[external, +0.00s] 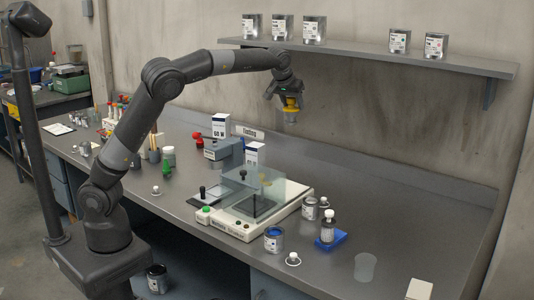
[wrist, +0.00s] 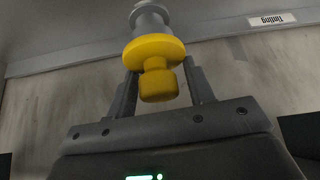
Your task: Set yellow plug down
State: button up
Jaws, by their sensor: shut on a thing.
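The yellow plug (external: 291,103) is held by my gripper (external: 289,98) high above the back of the bench, near the wall. In the wrist view the yellow plug (wrist: 155,62) has a wide yellow flange, a yellow knob toward me and a grey cylindrical end pointing away. My gripper's two dark fingers (wrist: 159,88) stand on either side of it and are shut on it. Nothing touches the plug from below.
A balance with a clear shield (external: 253,190) stands mid-bench. Boxes (external: 221,126), a grey device (external: 222,150) and a red knob (external: 197,137) stand behind it. Cans and a bottle (external: 327,226) stand right. A shelf (external: 380,55) with cans is above. The back right bench (external: 400,200) is clear.

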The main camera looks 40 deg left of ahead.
jog(key=s+a+r+n+g+y, duration=0.15)
jog(key=s+a+n, duration=0.25)
jog(key=a, duration=0.5)
jog(key=s+a+r+n+g+y, duration=0.15)
jog(key=s+a+n, duration=0.3)
jog(key=a, duration=0.55)
jog(key=s+a+r+n+g+y, duration=0.1)
jog(key=s+a+n+y, duration=0.2)
jog(key=a, duration=0.6)
jog(key=s+a+r+n+g, duration=0.2)
jog(key=s+a+n, duration=0.2)
jog(key=s, duration=0.4)
jog(key=s+a+r+n+g+h, duration=0.1)
jog(key=s+a+r+n+g, duration=0.2)
jog(key=s, duration=0.6)
jog(key=s+a+r+n+g, duration=0.1)
jog(key=s+a+r+n, duration=0.1)
jog(key=s+a+n, duration=0.45)
notch_tip(320, 180, down, 26)
jog(key=s+d+m, duration=0.1)
jog(key=d, duration=0.1)
jog(key=shift+s+a+f, duration=0.25)
jog(key=shift+a+f, duration=1.6)
jog(key=shift+a, duration=0.05)
jog(key=shift+s+a+f, duration=0.25)
jog(key=shift+a+f, duration=1.6)
jog(key=shift+a, duration=0.1)
jog(key=shift+s+a+f, duration=0.25)
jog(key=shift+a+f, duration=1.6)
jog(key=shift+a, duration=0.05)
